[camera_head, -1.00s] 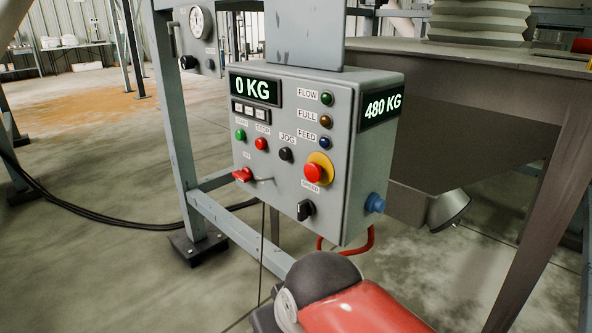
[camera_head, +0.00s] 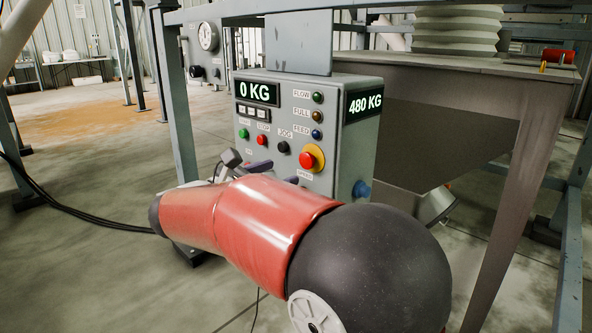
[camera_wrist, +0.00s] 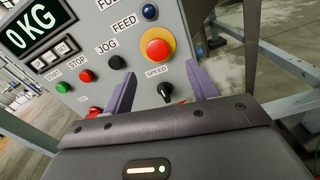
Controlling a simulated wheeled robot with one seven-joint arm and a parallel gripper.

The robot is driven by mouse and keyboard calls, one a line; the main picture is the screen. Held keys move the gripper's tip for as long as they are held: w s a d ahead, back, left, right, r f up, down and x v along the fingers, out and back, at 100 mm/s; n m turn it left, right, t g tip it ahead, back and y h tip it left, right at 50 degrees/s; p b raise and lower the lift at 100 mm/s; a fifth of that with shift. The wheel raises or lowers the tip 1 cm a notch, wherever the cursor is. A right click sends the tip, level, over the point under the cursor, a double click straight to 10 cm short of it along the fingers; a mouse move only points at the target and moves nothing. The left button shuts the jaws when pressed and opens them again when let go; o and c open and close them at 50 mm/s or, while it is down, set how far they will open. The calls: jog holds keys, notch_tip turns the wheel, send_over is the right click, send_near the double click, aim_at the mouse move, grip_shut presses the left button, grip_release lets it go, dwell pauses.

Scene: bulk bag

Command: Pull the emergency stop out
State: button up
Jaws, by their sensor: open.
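The emergency stop (camera_head: 307,160) is a red mushroom button on a yellow ring, on the front of a grey control box. In the wrist view the emergency stop (camera_wrist: 158,49) stands beyond the fingertips, near the middle and clear of both fingers. My gripper (camera_wrist: 161,84) is open and empty, its two purple fingers apart and pointing at the panel. In the head view my gripper (camera_head: 279,173) is partly hidden behind my red arm, low in front of the box.
The control box (camera_head: 366,150) carries a black jog button (camera_wrist: 116,62), a black speed knob (camera_wrist: 165,90), a red stop button (camera_wrist: 86,76) and a green start button (camera_wrist: 63,87). A blue fitting (camera_head: 361,189) sticks out of its right side. Steel frame posts (camera_head: 172,100) stand around it.

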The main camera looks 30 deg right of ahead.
aim_at(305, 160)
jog(key=x, duration=0.7)
jog(key=shift+w+d+r, duration=0.15)
jog(key=shift+w+d, duration=0.15)
